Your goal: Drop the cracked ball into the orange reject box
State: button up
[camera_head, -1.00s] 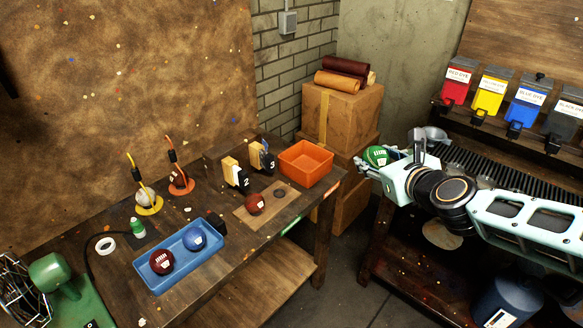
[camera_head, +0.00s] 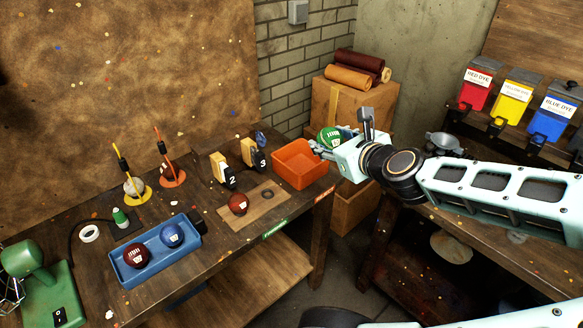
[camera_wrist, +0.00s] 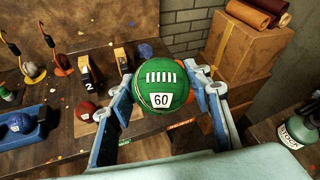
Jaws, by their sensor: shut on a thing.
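My gripper (camera_head: 328,143) is shut on a green leather ball (camera_head: 330,136). In the wrist view the ball (camera_wrist: 156,80) sits between the two fingers, with white stitching and a white label reading 60. The orange reject box (camera_head: 301,181) stands at the right end of the wooden workbench. In the head view, my gripper with the ball is beside and above the box's right rim. The box looks empty where its inside shows.
A blue tray (camera_head: 196,251) holds a dark red ball and a blue ball. A brown-red ball (camera_head: 238,203) rests on a wooden board. Blocks numbered 2 (camera_head: 222,170) and 3 (camera_head: 253,153) stand left of the box. Cardboard boxes (camera_head: 365,125) stand behind.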

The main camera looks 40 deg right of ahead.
aim_at(296, 169)
jog(key=l+u, duration=0.35)
jog(key=l, duration=0.3)
jog(key=k+l+u, duration=0.1)
jog(key=l+u, duration=0.25)
jog(key=l, duration=0.3)
